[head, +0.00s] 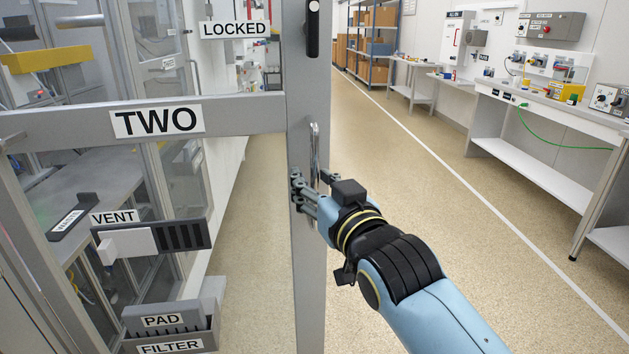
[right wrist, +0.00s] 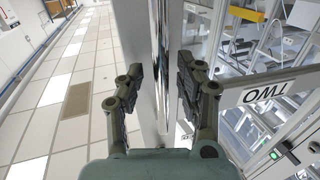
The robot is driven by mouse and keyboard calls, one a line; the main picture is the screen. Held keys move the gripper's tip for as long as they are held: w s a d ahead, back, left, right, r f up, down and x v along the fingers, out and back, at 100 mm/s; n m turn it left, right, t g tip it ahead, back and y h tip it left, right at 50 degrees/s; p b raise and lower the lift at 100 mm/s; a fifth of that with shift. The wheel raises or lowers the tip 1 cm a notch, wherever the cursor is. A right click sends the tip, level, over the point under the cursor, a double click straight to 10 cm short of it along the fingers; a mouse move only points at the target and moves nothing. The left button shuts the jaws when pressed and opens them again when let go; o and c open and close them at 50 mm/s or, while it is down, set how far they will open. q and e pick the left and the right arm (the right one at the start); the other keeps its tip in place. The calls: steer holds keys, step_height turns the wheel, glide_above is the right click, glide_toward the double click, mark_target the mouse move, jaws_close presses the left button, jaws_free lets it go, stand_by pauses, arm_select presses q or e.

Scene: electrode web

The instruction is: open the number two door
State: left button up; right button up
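The door labelled TWO (head: 157,120) is a grey-framed door with a crossbar and an upright stile (head: 307,270). A metal pull handle (head: 314,150) runs down the stile, below a dark lock-like fitting (head: 312,28). My right gripper (head: 307,192) is at the lower part of the handle. In the right wrist view, the right gripper's fingers (right wrist: 161,85) are spread, with the upright handle (right wrist: 162,60) between them and gaps visible beside it. The TWO sign (right wrist: 268,92) also shows there, upside down. My left gripper is in neither view.
A LOCKED sign (head: 234,29) is beside the stile. VENT (head: 115,217), PAD (head: 163,320) and FILTER (head: 170,346) labels are at lower left, by the machine. A workbench (head: 550,112) stands along the right wall. The speckled floor (head: 440,190) between it and the door is clear.

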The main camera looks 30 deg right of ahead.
steer(key=s, duration=0.7)
steer(key=shift+a, duration=0.25)
step_height(320, 180, down, 22)
steer(key=s+f+n+g+y+b, duration=0.1)
steer(key=s+n+g+b, duration=0.1)
steer(key=g+b, duration=0.15)
steer(key=s+d+f+g, duration=0.1)
steer(key=s+f+g, duration=0.3)
steer(key=f, duration=0.5)
steer(key=s+d+f+g, duration=0.1)
steer(key=s+f, duration=0.4)
steer(key=f, duration=0.4)
steer(key=s+d+f+g, duration=0.2)
steer(key=s+f, duration=0.4)
steer(key=s, duration=0.4)
steer(key=s+d+f+g+b, duration=0.1)
steer(key=s+d+f+g, duration=0.1)
steer(key=s+f, duration=0.4)
steer(key=s+d+f+g, duration=0.2)
steer(key=s+f+g, duration=0.2)
steer(key=s, duration=1.1)
step_height(320, 180, down, 2)
steer(key=shift+f+m+g+h, duration=0.1)
steer(key=shift+m+g+h, duration=0.2)
steer(key=shift+m+g, duration=0.1)
